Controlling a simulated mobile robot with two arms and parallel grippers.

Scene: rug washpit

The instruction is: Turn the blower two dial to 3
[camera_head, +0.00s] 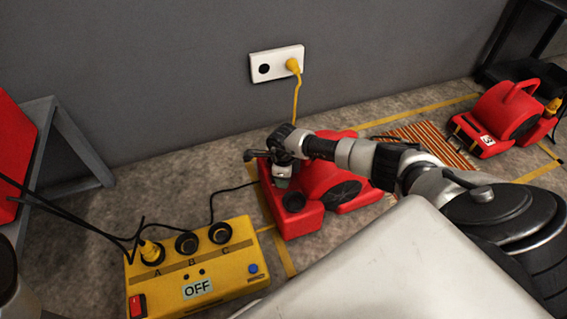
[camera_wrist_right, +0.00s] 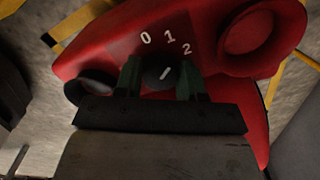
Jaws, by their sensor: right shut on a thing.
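A red blower (camera_head: 318,190) stands on the floor in the middle of the head view, below my right arm. My right gripper (camera_head: 283,172) is over its near left end, pointing down. In the right wrist view its two greenish fingers are shut on a dark round dial (camera_wrist_right: 158,77) on the blower's red panel (camera_wrist_right: 120,45). White figures 0, 1 and 2 show around the dial; no 3 is visible. The dial's short white mark slants up and right, roughly toward the 2. In the head view the dial is hidden by the gripper. My left gripper is not in view.
A yellow power box (camera_head: 195,270) reading OFF, with sockets A, B and C, stands at the lower left. A second red blower (camera_head: 500,115) and a striped rug (camera_head: 428,143) are at the right. A wall outlet (camera_head: 277,64) holds a yellow plug. Black cables run at the left.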

